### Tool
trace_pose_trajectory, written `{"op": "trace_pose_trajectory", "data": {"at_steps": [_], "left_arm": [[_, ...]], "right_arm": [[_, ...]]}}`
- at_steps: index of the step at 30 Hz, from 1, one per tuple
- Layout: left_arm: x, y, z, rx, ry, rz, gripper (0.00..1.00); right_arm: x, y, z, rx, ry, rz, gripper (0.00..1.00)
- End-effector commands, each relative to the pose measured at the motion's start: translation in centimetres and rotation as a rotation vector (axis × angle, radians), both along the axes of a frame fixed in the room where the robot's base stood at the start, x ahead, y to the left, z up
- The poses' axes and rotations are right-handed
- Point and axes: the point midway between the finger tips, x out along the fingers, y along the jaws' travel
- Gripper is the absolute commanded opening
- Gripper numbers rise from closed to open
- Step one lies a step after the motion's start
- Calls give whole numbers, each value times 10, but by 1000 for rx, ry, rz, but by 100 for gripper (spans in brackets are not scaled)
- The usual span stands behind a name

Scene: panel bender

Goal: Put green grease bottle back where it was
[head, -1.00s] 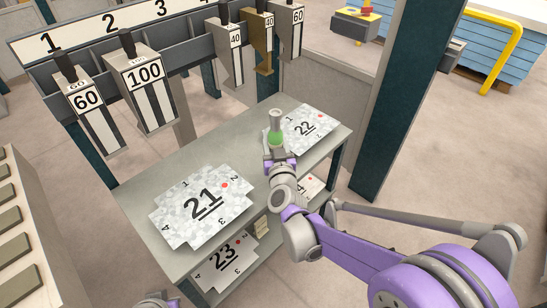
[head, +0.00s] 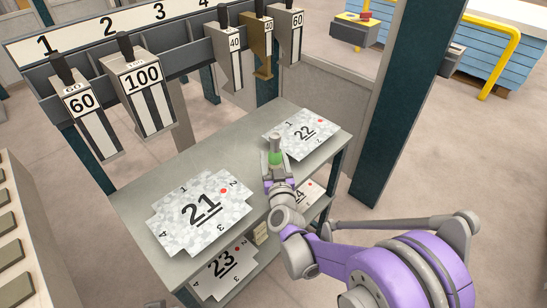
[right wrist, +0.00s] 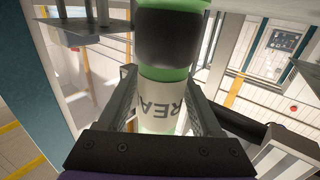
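The green grease bottle (head: 275,156) is held upright or nearly so by my right gripper (head: 275,166), over the grey table (head: 215,150), between the sheet pile marked 21 and the one marked 22. In the right wrist view the bottle (right wrist: 160,95) stands between both fingers, which close on its white label. It has a green body and a black band. I cannot tell whether its base touches the table. My left gripper is not visible; only a small grey bit of my own body shows at the bottom edge.
Sheet pile 21 (head: 203,207) lies at the left front of the table and pile 22 (head: 303,132) at the back right. A lower shelf holds pile 23 (head: 220,268). Hanging tool blocks (head: 145,90) line the rail behind. A dark post (head: 395,110) stands on the right.

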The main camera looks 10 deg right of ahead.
Motion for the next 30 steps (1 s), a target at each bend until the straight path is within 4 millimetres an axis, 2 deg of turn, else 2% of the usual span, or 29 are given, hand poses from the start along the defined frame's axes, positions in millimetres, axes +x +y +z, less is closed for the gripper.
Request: {"op": "trace_pose_trajectory", "data": {"at_steps": [13, 17, 24, 30], "left_arm": [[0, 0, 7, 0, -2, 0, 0], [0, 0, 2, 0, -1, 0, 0], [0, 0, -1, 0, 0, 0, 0], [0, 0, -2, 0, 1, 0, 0]], "right_arm": [[0, 0, 7, 0, -1, 0, 78], [-22, 2, 4, 0, 0, 1, 78], [-75, 6, 4, 0, 0, 1, 78], [-108, 8, 4, 0, 0, 1, 78]]}}
